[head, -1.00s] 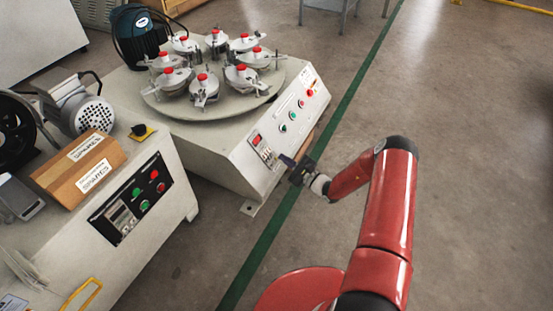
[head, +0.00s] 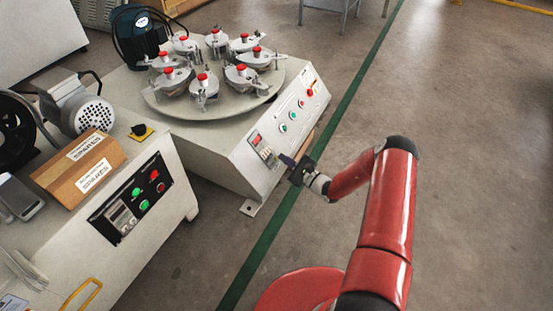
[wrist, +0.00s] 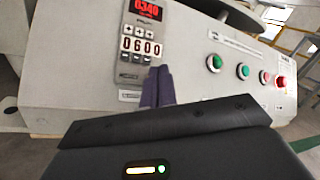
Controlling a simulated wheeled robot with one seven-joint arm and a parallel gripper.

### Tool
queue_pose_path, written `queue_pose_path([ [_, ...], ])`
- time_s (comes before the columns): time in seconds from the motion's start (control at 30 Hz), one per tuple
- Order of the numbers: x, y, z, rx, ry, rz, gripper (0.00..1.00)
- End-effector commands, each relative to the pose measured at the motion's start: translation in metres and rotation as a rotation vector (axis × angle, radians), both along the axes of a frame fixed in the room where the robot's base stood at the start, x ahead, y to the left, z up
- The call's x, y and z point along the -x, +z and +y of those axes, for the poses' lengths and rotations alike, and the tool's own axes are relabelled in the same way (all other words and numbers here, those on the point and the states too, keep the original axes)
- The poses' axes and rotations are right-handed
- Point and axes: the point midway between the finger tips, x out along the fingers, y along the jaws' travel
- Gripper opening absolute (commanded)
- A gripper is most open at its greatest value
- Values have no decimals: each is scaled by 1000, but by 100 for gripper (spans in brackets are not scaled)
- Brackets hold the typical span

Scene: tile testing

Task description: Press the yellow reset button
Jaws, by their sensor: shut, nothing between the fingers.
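The abrasion machine's sloped front panel (head: 290,122) faces my arm. Its counter module (wrist: 140,45) shows a red display reading 0340 above white digits 0600. I cannot make out a yellow reset button; the low part of the module is partly behind my fingers. My gripper (wrist: 158,72) is shut and empty, its purplish fingers pointing at the panel beside the module's lower right. In the head view my gripper (head: 284,159) is close to the panel's lower left, by the counter. Whether the tips touch the panel I cannot tell.
Green buttons (wrist: 214,63) and red ones, including a red knob (wrist: 281,81), lie right of the counter. A turntable (head: 160,103) with several red-capped holders tops the machine. Another machine (head: 180,190) with its own panel stands left. The floor to the right is clear.

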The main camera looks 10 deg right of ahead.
Motion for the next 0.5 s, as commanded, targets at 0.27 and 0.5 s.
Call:
queue_pose_path([
  [0.27, -4, -5, 5, 0, 0, 0, 0],
  [0.5, -3, -5, 5, 0, 0, 0, 0],
])
